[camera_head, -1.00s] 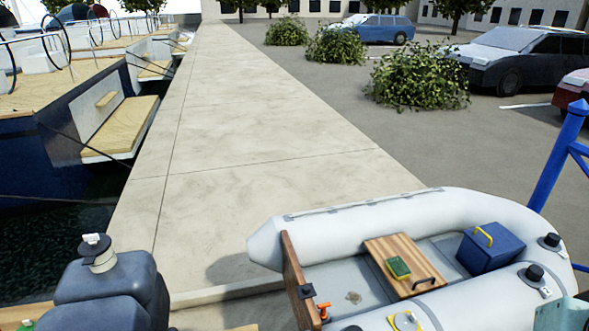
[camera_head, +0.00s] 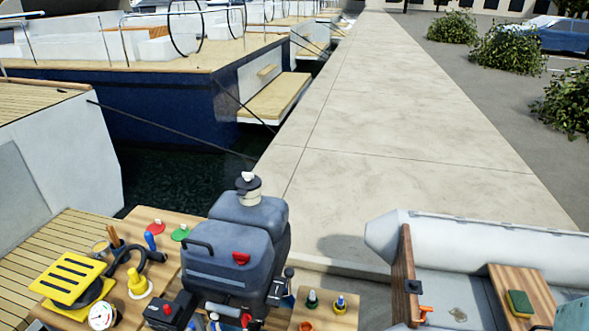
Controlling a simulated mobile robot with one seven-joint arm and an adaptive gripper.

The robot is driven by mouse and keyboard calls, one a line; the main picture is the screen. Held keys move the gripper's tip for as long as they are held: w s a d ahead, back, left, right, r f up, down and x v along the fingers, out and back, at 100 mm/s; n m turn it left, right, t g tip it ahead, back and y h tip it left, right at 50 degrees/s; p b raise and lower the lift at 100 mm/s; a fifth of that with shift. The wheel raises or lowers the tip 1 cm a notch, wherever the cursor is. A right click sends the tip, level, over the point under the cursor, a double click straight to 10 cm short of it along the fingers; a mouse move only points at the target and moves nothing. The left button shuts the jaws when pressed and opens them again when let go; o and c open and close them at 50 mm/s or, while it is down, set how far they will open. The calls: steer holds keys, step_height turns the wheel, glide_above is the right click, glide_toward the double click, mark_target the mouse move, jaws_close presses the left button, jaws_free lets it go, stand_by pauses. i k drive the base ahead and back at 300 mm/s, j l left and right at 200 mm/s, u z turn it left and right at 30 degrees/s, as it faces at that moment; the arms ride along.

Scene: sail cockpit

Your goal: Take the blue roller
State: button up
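No thing in view can be surely told as the blue roller. A small upright blue piece (camera_head: 150,240) stands on the wooden bench top at lower left, beside a red disc (camera_head: 156,226) and a green disc (camera_head: 180,233). It is too small to tell whether it is a roller. Another small bluish piece (camera_head: 287,300) shows at the right foot of the dark blue-grey motor-like body, partly hidden among small parts. My gripper is not in view.
The motor-like body (camera_head: 232,250) blocks part of the bench. A yellow slotted block (camera_head: 72,278), a yellow fitting (camera_head: 138,284) and a round gauge (camera_head: 102,315) crowd its left. A grey dinghy (camera_head: 480,240) lies right. The pale quay (camera_head: 400,130) is clear.

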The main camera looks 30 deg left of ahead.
mark_target(153, 255)
steer(key=u, duration=2.4)
steer(key=z, duration=0.35)
steer(key=i+j+z, duration=0.15)
steer(key=j+z, duration=0.2)
steer(key=i+j+z, duration=0.15)
steer(key=z, duration=0.2)
steer(key=i+j+z, duration=0.1)
steer(key=j, duration=0.4)
steer(key=i+j+z, duration=0.1)
steer(key=j, duration=0.4)
steer(key=j+z, duration=0.1)
steer(key=j, duration=0.95)
steer(key=k+j, duration=0.15)
steer(key=j, duration=0.4)
steer(key=i+l, duration=0.15)
steer(key=l, duration=0.15)
